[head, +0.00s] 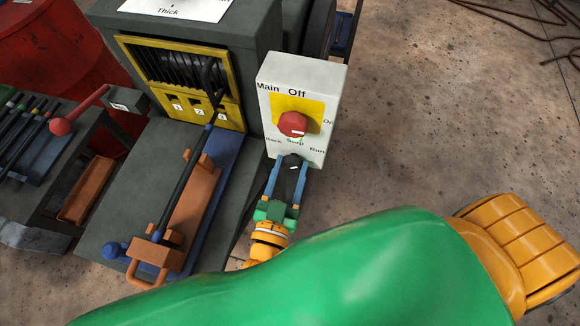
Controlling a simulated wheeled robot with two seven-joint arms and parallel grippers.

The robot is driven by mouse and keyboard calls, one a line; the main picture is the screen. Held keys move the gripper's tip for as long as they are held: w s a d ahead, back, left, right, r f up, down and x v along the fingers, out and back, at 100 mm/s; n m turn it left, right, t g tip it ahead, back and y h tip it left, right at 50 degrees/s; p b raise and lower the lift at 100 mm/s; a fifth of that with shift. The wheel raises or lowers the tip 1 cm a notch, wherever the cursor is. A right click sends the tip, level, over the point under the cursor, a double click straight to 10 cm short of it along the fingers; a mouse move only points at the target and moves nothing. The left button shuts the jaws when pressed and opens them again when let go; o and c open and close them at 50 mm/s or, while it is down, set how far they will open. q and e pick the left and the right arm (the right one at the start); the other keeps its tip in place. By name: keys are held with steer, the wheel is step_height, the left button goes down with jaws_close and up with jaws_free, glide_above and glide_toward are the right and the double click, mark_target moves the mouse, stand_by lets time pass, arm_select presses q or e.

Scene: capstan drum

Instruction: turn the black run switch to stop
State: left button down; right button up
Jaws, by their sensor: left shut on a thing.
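The white control box (325,88) stands right of centre, with a red main knob (292,124) on a yellow plate. The main knob's plate is marked Off at the top and On at the right. Below it are the labels Back, Stop and Run, in an arc. The black run switch (292,160) is under these labels, mostly covered by my gripper. My left gripper (288,167) reaches up from below, with its blue fingers shut on the switch. I cannot tell which label the switch points to. My right gripper is not in view.
A dark machine with a yellow-framed coil window (185,75) stands left of the box. A black lever rod (180,180) and a red-knobbed lever (62,125) stick out nearby. A red drum (55,45) is at the upper left.

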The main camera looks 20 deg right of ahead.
arm_select(q)
steer(key=n, duration=0.4)
steer(key=shift+p, duration=0.3)
steer(key=shift+n, duration=2)
steer(key=shift+c, duration=1.3)
jaws_free()
